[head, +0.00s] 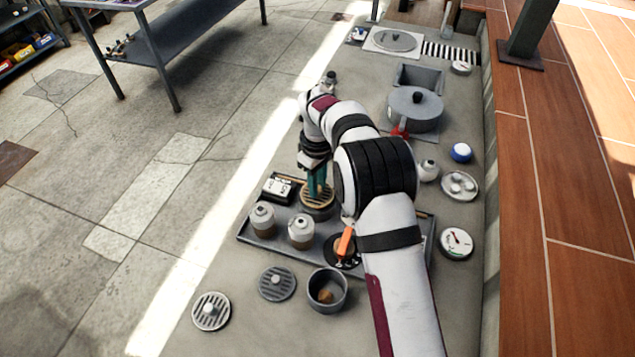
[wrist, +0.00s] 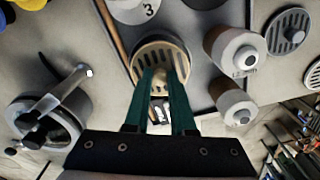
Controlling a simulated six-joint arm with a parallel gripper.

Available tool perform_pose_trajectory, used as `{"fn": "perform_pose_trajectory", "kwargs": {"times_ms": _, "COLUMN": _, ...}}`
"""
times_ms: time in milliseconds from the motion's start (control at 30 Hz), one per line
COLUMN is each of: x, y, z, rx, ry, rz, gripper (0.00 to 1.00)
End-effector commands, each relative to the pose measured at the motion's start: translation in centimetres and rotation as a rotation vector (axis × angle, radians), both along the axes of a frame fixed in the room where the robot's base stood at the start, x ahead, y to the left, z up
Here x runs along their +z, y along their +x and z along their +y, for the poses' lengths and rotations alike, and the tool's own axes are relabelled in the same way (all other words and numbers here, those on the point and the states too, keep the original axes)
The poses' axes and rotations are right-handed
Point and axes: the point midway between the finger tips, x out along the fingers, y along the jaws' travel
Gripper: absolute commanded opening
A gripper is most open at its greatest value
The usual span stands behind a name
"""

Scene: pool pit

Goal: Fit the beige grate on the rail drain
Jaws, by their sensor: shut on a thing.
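The beige grate (head: 318,199) is a round slatted disc with a knob. In the head view it is at the near end of my arm's drop, over the tray area. It also shows in the wrist view (wrist: 148,54), right under my fingertips. My gripper (head: 318,188) points down with green fingers, and its tips (wrist: 163,76) are shut on the grate's knob. A round body shows just beneath the grate's rim. I cannot tell whether the grate is seated on it or held just above, nor whether that body is the rail drain.
A shallow dark tray (head: 262,250) holds two capped jars (head: 301,232) and a dark disc with an orange handle (head: 344,245). Grey grates (head: 277,284) and a grey cup (head: 327,293) lie in front.

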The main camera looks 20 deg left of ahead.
Motion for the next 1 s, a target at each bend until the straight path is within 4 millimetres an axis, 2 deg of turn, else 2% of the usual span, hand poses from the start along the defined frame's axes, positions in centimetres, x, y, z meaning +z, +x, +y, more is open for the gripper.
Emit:
{"fn": "perform_pose_trajectory", "kwargs": {"times_ms": 467, "x": -0.2, "y": 0.0, "z": 0.0, "rx": 0.000, "ry": 0.000, "rz": 0.000, "gripper": 0.00}}
{"fn": "perform_pose_trajectory", "kwargs": {"times_ms": 767, "x": -1.4, "y": 0.0, "z": 0.0, "rx": 0.000, "ry": 0.000, "rz": 0.001, "gripper": 0.00}}
{"fn": "perform_pose_trajectory", "kwargs": {"times_ms": 1000, "x": -1.4, "y": 0.0, "z": 0.0, "rx": 0.000, "ry": 0.000, "rz": 0.000, "gripper": 0.00}}
